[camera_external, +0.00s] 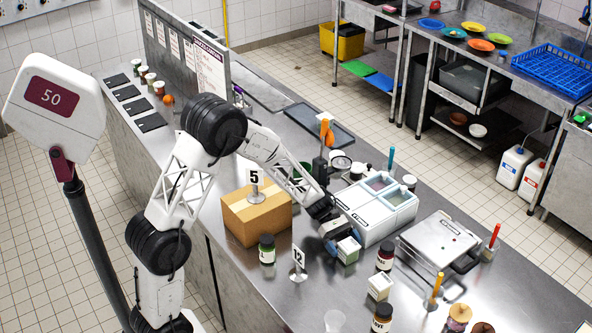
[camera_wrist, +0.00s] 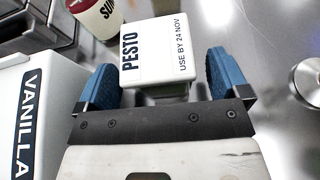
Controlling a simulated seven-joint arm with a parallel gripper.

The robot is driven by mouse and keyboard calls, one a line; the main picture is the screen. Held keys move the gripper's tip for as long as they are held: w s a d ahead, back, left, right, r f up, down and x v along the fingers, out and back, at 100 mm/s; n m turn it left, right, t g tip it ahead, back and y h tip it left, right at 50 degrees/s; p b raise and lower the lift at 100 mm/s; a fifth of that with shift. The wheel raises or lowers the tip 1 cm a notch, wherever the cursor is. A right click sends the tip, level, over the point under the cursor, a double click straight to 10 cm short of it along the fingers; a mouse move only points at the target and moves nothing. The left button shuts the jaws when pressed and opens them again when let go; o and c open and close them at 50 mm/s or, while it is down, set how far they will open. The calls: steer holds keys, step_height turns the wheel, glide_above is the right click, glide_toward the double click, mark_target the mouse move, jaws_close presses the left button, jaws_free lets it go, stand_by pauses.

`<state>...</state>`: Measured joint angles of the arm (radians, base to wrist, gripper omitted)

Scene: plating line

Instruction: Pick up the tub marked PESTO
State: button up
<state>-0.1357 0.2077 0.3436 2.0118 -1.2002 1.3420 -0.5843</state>
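The white tub marked PESTO (camera_wrist: 158,58) stands between the two blue fingers of my gripper (camera_wrist: 160,72) in the wrist view. Its lid also reads USE BY 24 NOV. The gripper is open, with one finger on each side of the tub; a gap shows at the right finger, and the left finger looks close to the tub's side. The tub's lower part is partly hidden by the gripper in the wrist view.
A white box marked VANILLA (camera_wrist: 30,120) is close on the left; a red-and-white container marked SUN (camera_wrist: 98,18) is beyond.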

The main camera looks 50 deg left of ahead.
steer(key=c, duration=1.1)
steer(key=shift+o, duration=0.2)
steer(key=shift+r, duration=5.05)
